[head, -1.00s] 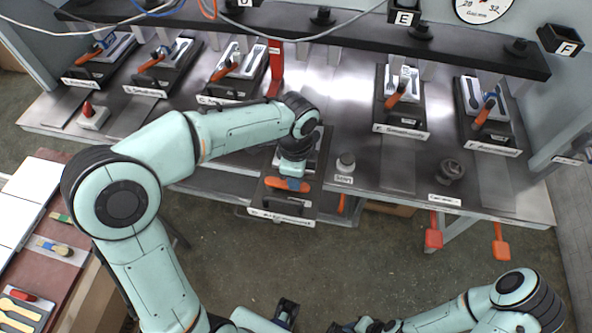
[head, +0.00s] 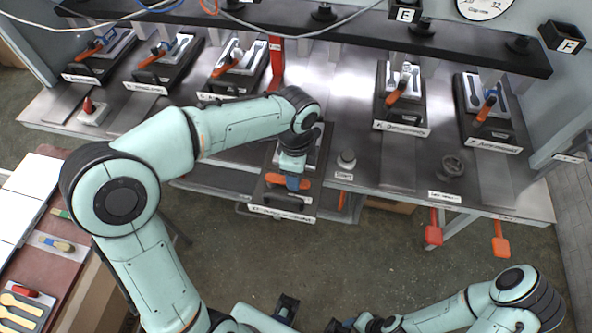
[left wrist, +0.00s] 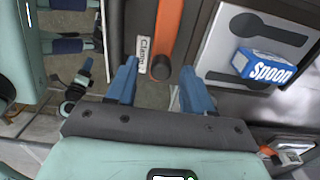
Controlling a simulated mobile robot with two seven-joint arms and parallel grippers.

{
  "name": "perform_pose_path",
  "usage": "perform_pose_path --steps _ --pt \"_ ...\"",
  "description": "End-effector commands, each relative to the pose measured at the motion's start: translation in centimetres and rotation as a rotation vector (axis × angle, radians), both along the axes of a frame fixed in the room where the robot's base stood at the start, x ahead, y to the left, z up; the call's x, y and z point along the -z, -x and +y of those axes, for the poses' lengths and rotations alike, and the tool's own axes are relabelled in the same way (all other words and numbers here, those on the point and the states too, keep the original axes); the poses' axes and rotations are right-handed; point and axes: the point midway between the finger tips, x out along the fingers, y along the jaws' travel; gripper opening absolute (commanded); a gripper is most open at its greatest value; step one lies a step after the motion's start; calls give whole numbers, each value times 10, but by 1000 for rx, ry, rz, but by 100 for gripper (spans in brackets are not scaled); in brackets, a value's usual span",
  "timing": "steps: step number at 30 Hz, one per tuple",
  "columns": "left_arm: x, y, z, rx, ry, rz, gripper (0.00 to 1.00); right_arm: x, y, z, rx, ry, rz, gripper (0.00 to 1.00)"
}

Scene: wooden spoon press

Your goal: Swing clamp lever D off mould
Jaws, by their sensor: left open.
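The orange clamp lever (head: 273,178) lies crosswise over the front of a black press slide that stands forward of the bench edge. My left gripper (head: 293,184) is over it from above. In the left wrist view the blue fingers of my left gripper (left wrist: 160,88) are spread apart. The orange lever (left wrist: 168,28) with its dark round end (left wrist: 161,67) shows between and beyond the fingertips. The grey mould (left wrist: 222,40) with a dark spoon-shaped cavity is to the right of the lever. My right arm is at the bottom right of the head view; its fingers are unclear.
Other presses with orange levers (head: 403,90) stand along the steel bench (head: 350,205). A red upright (head: 276,60) stands behind.

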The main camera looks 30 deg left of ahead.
Motion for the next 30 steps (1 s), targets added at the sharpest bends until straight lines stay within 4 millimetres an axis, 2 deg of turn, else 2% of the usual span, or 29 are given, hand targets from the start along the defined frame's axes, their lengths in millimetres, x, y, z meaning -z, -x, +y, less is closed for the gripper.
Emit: perform_pose_path --steps 15,21,30 --pt "-107 -1 0 2 1 -6 52 -22 -12 0 0 0 -13 43" --pt "-126 0 0 2 1 -2 52 -26 -15 0 0 0 -17 43" --pt "-128 0 0 2 0 -1 52 -26 -14 0 0 0 -17 43"
